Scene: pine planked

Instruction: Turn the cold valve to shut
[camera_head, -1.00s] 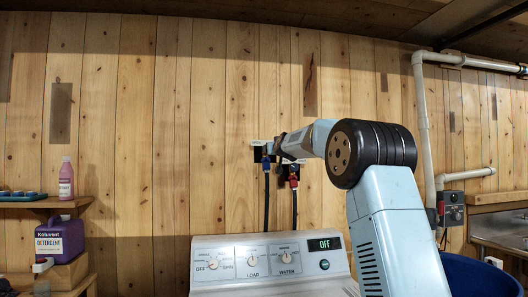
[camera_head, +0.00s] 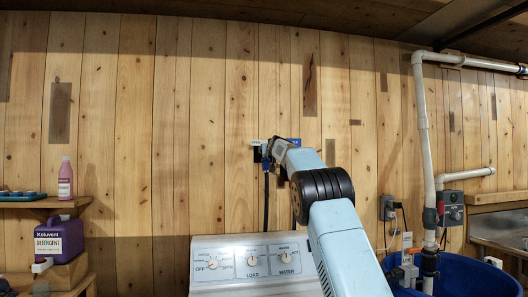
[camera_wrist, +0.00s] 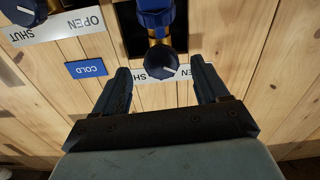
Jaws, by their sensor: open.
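In the wrist view, a blue valve (camera_wrist: 155,18) with a brass neck stands on the plank wall and ends in a dark round knob (camera_wrist: 160,62). My gripper (camera_wrist: 161,72) is open, with one finger on each side of this knob; contact cannot be told. A white SHUT/OPEN plate (camera_wrist: 184,73) is partly hidden behind the knob, so its setting is unclear. A blue COLD sign (camera_wrist: 86,68) is to the left. In the head view, my gripper (camera_head: 268,152) is at the wall by the blue valve and hose (camera_head: 266,168), mostly hidden by my arm.
A second knob (camera_wrist: 22,10) with its own SHUT/OPEN plate (camera_wrist: 55,27) is at the wrist view's upper left. A washing machine (camera_head: 255,264) stands below the valves. A detergent jug (camera_head: 60,237) is at left, a blue tub (camera_head: 465,275) at right.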

